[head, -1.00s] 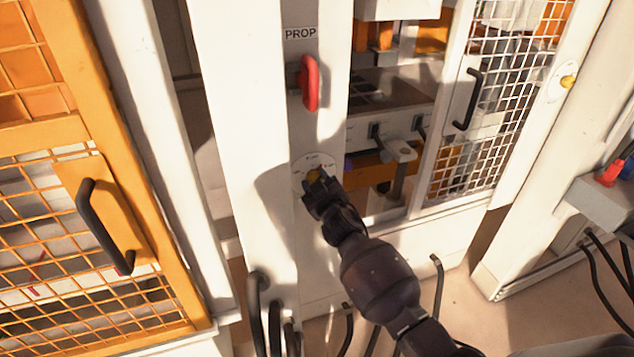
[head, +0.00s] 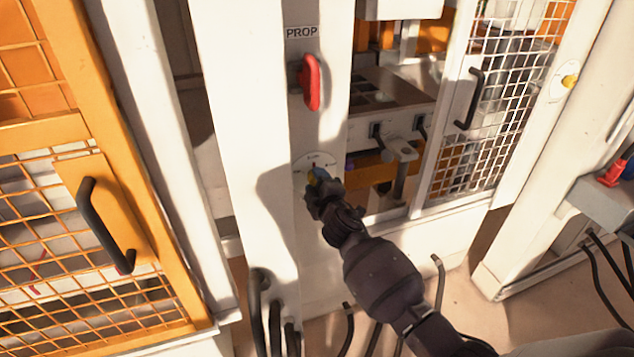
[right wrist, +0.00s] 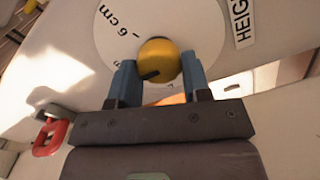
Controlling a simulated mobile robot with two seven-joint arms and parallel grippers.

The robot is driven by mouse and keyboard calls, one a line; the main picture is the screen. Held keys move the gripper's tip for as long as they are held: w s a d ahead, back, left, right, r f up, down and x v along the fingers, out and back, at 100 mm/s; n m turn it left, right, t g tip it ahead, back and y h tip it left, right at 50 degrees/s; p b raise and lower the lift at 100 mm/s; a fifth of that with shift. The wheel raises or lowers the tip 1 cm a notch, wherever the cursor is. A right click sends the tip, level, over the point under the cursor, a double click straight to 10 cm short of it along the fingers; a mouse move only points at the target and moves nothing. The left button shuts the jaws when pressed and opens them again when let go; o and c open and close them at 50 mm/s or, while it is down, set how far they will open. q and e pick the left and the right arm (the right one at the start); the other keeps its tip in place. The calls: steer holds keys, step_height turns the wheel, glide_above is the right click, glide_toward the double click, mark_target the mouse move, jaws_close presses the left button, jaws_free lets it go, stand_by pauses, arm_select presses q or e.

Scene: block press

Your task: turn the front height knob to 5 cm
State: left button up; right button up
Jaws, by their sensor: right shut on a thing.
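The front height knob (right wrist: 158,55) is yellow with a dark pointer mark, set on a round white dial (right wrist: 108,38). I cannot see a 5 cm mark clearly. My right gripper (right wrist: 158,76) has its blue fingers on either side of the knob and is shut on it. In the head view my right gripper (head: 319,182) covers much of the knob, and the dial (head: 318,161) shows above it. My left gripper is not in view.
A red handle (head: 312,83) under a "PROP" label sits above the dial on the white post. An orange mesh door (head: 90,215) with a black handle stands at the left. A mesh guard (head: 505,110) is at the right. Another yellow knob (head: 570,81) is on the far post.

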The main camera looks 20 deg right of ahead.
steer(key=shift+f, duration=0.1)
stand_by(0.4)
steer(key=o, duration=0.9)
steer(key=s, duration=1)
steer(key=shift+s+d, duration=0.2)
steer(key=shift+s, duration=0.2)
